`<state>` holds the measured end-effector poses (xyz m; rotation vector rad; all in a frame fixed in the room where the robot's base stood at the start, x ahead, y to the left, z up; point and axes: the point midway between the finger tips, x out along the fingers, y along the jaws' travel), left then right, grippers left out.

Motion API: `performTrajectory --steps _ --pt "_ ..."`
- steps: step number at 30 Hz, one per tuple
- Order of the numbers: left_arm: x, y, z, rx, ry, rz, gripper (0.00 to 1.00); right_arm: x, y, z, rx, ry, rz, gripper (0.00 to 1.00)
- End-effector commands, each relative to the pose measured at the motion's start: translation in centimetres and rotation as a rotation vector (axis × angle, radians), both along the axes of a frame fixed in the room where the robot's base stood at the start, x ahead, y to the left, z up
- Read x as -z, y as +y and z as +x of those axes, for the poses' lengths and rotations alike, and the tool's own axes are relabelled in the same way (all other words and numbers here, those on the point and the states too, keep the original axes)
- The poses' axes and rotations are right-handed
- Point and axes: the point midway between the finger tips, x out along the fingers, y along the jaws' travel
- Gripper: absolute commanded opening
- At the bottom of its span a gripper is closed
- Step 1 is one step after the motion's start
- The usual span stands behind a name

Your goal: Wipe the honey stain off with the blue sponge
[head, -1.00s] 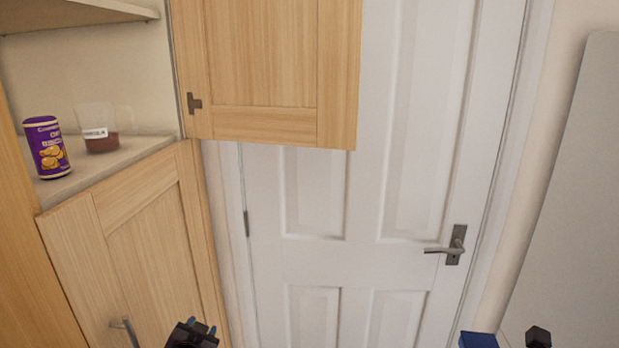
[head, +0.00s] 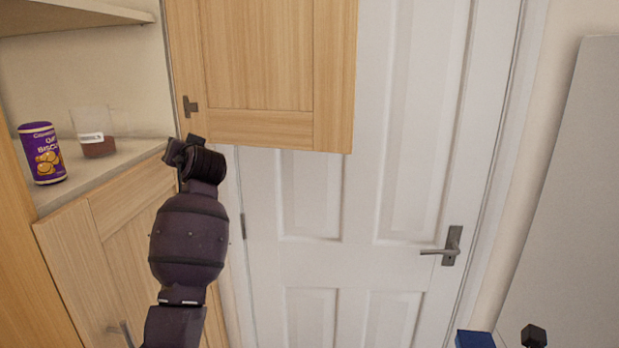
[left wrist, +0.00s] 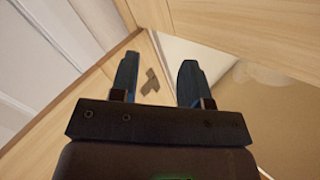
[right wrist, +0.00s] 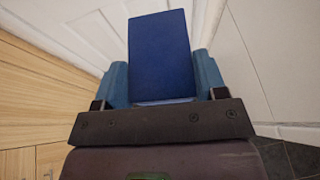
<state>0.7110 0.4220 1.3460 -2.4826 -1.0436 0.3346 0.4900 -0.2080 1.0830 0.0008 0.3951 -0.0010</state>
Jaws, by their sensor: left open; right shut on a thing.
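The blue sponge (right wrist: 160,55) sits between the two blue fingers of my right gripper (right wrist: 160,68), which is shut on it. The sponge's edge also shows at the bottom of the head view (head: 475,339). My left gripper (left wrist: 158,68) is open, its fingers apart and empty. In the head view my left gripper (head: 176,150) is just below the handle of the open upper cupboard door. In the left wrist view the dark door handle (left wrist: 150,82) appears between the fingers, beyond them; I cannot tell the gap. No honey stain is visible in any view.
The wooden upper cupboard door (head: 265,70) hangs open in front of a white door (head: 400,200). A corner shelf (head: 120,170) holds a purple biscuit tin (head: 42,153) and a clear jar with brown contents (head: 93,135). A grey panel (head: 565,200) stands at the right.

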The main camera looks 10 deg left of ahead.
Motion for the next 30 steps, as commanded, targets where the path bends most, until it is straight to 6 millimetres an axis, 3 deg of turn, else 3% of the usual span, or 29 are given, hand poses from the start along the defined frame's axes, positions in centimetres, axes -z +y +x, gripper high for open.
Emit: performTrajectory --steps 1,8,14,23,30 --pt "-2.1 0.2 0.1 -0.028 -0.013 -0.010 0.43 -0.1 0.0 0.0 0.000 0.000 0.000 0.35" --pt "-10.6 1.2 -0.9 -0.181 -0.054 -0.075 0.43 -0.3 0.0 0.0 0.000 0.001 0.000 0.35" --pt "-18.0 1.5 -2.9 -0.312 -0.089 -0.164 0.43 -0.5 0.0 0.0 0.000 0.001 0.000 0.35" --pt "-28.0 0.9 -7.8 -0.476 -0.131 -0.340 0.43 -0.7 0.0 0.0 0.000 0.002 -0.001 0.35" --pt "-35.0 -0.5 -12.8 -0.576 -0.151 -0.506 0.43 -0.9 0.0 0.0 0.000 0.003 -0.001 0.35"
